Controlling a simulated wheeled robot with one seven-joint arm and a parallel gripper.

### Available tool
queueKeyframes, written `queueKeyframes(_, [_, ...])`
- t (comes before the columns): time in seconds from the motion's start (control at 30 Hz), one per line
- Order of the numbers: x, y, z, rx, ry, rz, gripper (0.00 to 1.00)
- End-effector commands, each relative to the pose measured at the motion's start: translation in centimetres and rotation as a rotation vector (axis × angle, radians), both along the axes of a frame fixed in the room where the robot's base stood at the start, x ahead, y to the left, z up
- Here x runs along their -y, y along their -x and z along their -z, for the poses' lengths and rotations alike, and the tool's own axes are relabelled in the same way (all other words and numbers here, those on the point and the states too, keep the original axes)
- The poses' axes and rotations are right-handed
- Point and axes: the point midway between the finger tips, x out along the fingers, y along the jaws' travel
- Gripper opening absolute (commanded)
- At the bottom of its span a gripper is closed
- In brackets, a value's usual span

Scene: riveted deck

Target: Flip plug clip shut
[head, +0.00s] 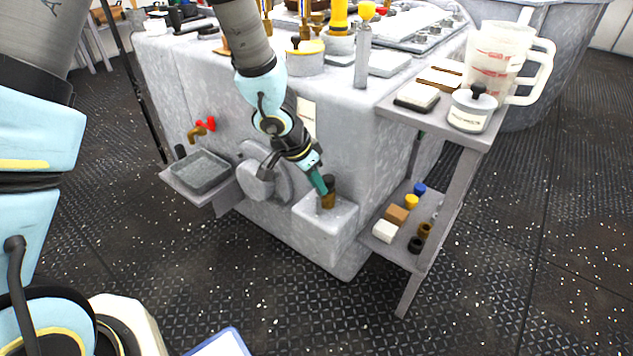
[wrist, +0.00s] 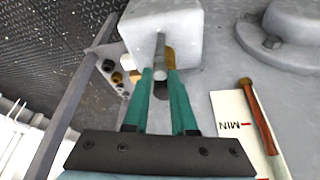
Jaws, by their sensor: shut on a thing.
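A pale grey box (head: 340,215) juts from the lower side of the machine. A brass fitting (head: 327,202) with a dark upper part stands on it. The fitting's brass also shows in the wrist view (wrist: 170,58), partly hidden by my fingers. My gripper (head: 323,188) reaches down to this fitting from the upper left. In the wrist view, its teal fingers (wrist: 161,82) close around a slim grey rod-like piece (wrist: 160,60) in front of the box, likely the plug clip. Its far end meets the box area. I cannot tell the clip's angle to the plug.
A side stand with an upper shelf (head: 440,122) and a lower shelf of small parts (head: 402,225) is close on the right. A grey tray (head: 203,172) and a red-handled tap (head: 203,128) are left of my arm. Open deck lies in front.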

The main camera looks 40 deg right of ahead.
Motion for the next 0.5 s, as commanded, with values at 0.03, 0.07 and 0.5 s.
queueKeyframes(0.03, [-0.01,-0.01,0.0,0.0,0.0,0.0,0.0])
queueKeyframes(0.07, [-0.01,-0.01,0.0,0.0,0.0,0.0,0.0])
queueKeyframes(0.5, [-0.05,-0.08,-0.27,-0.002,-0.003,0.11,0.0])
